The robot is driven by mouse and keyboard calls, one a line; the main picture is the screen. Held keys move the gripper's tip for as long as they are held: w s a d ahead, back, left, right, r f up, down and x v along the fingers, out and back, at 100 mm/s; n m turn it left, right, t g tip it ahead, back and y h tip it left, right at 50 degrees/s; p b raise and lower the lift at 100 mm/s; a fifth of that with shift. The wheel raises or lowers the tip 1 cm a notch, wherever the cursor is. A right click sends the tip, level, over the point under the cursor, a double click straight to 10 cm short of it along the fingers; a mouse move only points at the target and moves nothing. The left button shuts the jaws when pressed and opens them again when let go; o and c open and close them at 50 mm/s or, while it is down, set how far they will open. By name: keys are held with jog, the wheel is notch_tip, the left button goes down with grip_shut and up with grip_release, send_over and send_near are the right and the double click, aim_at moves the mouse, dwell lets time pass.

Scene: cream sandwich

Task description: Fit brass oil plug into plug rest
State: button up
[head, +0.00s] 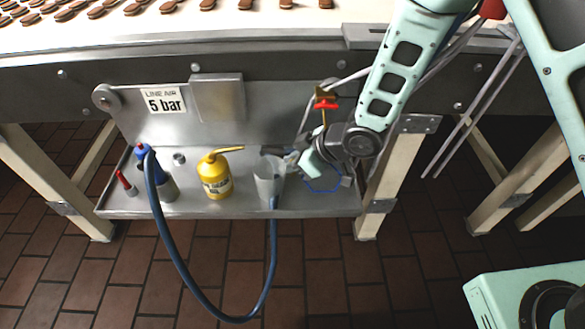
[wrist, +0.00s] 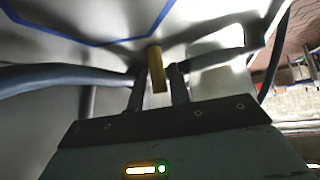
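The brass oil plug (wrist: 157,70) is a short brass-coloured bar between my gripper's (wrist: 157,82) two dark fingers in the wrist view. The fingers are close together with the bar between them, and its far end sticks out past their tips. In the head view my gripper (head: 283,153) reaches left, low over the right part of the metal tray, by the grey cup-shaped holder (head: 268,187). The plug is not discernible there. I cannot surely identify the plug rest; a small grey round piece (head: 179,158) stands at the tray's back left.
The tray (head: 235,211) also carries a yellow oil can (head: 215,178), a blue-topped tool (head: 143,151) and a small red item (head: 124,181). A blue hose (head: 183,275) loops below its front edge. A red-handled valve (head: 326,104) and a table leg (head: 385,175) stand near my arm.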

jog(key=shift+w+a+f, duration=0.2)
jog(key=shift+a+f, duration=0.15)
jog(key=shift+f, duration=0.1)
grip_shut()
jog(key=shift+s+r, duration=0.1)
jog(key=shift+r, duration=0.1)
